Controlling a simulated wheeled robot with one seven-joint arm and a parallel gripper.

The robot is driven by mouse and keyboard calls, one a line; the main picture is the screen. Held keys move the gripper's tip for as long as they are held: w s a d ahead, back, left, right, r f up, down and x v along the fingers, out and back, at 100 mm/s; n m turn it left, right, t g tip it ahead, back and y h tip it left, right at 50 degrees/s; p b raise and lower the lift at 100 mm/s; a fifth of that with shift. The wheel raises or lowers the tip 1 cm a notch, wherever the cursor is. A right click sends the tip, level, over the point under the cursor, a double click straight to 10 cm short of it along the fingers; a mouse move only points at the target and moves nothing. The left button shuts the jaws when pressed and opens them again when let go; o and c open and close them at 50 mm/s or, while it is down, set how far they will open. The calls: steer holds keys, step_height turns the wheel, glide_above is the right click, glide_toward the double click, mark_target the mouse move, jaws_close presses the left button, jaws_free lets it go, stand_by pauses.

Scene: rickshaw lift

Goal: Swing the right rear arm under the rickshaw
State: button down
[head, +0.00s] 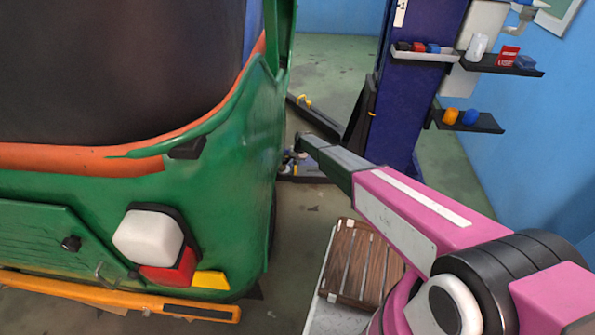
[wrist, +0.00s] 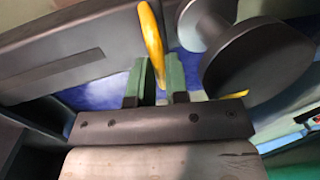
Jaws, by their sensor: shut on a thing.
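The green rickshaw (head: 225,150) fills the left of the head view, its rear corner with the lamp facing me. My gripper (head: 292,160) is low beside its right side, small and partly blurred there. In the wrist view my gripper (wrist: 161,78) has its green fingers shut on a yellow handle (wrist: 152,38). The handle stands beside a grey lift arm (wrist: 75,60). A round dark pad (wrist: 262,60) is to the right of the fingers. Where this arm's end lies relative to the rickshaw's underside is hidden in the head view.
The blue lift post (head: 415,100) stands right of the rickshaw, with shelves (head: 470,122) of small items. Another dark arm with a yellow handle (head: 303,100) lies farther back. A wooden slatted top (head: 360,265) is at the lower middle. Some green floor (head: 335,75) is clear behind.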

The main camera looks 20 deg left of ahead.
steer(key=shift+w+a+r+m, duration=0.1)
steer(key=shift+w+a+m, duration=0.1)
steer(key=shift+w, duration=0.35)
steer(key=shift+w+a+f+m, duration=0.1)
steer(key=shift+w+a+m, duration=0.1)
steer(key=shift+w, duration=0.4)
steer(key=shift+w+a+r+m, duration=0.1)
steer(key=shift+w+a+m, duration=0.1)
steer(key=shift+w, duration=0.35)
steer(key=shift+w, duration=0.1)
steer(key=c, duration=1.1)
jaws_free()
steer(key=shift+d, duration=0.1)
steer(key=shift+d+r, duration=0.15)
steer(key=shift+r, duration=0.25)
steer(key=r, duration=0.3)
steer(key=d+r, duration=0.1)
steer(key=r, duration=0.2)
steer(key=d+r, duration=0.1)
steer(key=r, duration=0.2)
steer(key=shift+w+r, duration=0.15)
steer(key=shift+r, duration=0.2)
